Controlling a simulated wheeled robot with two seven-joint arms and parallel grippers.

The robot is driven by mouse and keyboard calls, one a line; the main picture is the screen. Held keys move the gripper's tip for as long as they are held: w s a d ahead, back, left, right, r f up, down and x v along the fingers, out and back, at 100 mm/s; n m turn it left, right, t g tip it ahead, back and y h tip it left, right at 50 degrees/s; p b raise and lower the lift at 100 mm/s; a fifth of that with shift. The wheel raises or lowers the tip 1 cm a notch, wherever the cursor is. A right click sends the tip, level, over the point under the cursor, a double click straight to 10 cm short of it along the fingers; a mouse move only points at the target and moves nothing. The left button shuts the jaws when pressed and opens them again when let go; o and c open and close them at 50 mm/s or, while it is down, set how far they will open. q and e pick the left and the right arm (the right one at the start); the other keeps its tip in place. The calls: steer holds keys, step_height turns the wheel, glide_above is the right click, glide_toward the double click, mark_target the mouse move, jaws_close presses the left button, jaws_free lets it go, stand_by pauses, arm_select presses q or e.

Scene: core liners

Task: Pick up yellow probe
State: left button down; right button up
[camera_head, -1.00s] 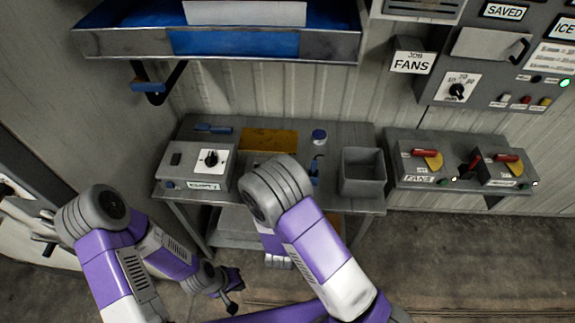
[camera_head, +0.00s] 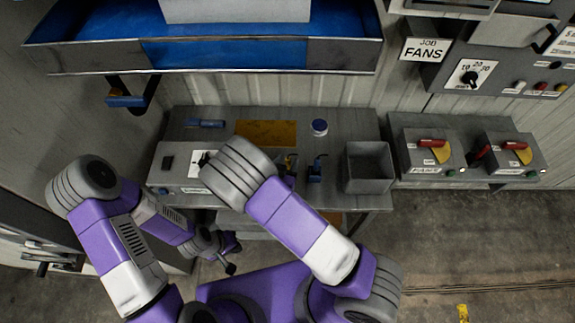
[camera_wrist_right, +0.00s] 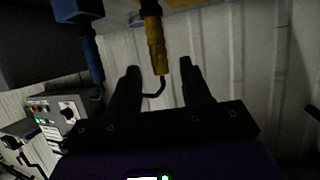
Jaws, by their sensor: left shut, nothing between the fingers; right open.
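The yellow probe (camera_wrist_right: 156,45) hangs in the upper middle of the right wrist view, with a dark hooked end. A little of the yellow probe (camera_head: 291,160) shows beside my right arm in the head view. My right gripper (camera_wrist_right: 160,67) is open, its fingertips to either side of the probe's lower end in the picture; I see no grip on it, and cannot tell the depth gap. The right gripper is hidden behind its arm in the head view.
A blue probe (camera_head: 316,168) stands to the right of the yellow one, also at the upper left of the wrist view (camera_wrist_right: 88,45). An open grey bin (camera_head: 369,181), a blue-lidded jar (camera_head: 319,127) and a yellow mat (camera_head: 265,133) are on the bench (camera_head: 345,128).

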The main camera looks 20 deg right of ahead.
steer(key=x, duration=0.4)
steer(key=shift+w+f, duration=0.1)
steer(key=shift+w, duration=0.05)
jaws_close()
